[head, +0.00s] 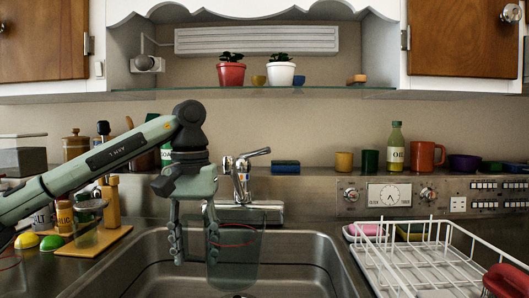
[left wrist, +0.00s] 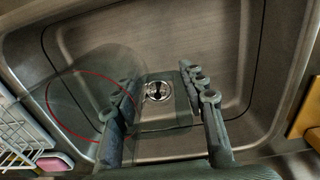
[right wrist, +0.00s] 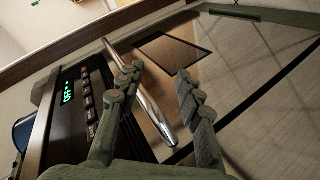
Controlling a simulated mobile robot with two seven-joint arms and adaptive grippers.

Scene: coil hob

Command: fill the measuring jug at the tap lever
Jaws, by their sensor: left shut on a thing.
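The clear measuring jug (head: 237,270) with a thin red ring line hangs upright over the sink, in front of the tap; it also shows in the left wrist view (left wrist: 75,85). I see no water in it. My left gripper (head: 194,243) points down at the jug's left side, its fingers shut on what looks like the clear handle; the fingers also show in the left wrist view (left wrist: 163,108). The chrome tap (head: 240,185) stands behind the jug, with its lever (head: 258,152) at the top pointing right. My right gripper (right wrist: 157,98) is open and empty.
The steel sink (head: 140,272) has a drain (left wrist: 158,91). A white dish rack (head: 420,268) stands to its right. A wooden board (head: 97,243) with jars lies left. In the right wrist view, a chrome bar (right wrist: 142,90) runs near the fingers, beside a panel (right wrist: 80,105) with green digits.

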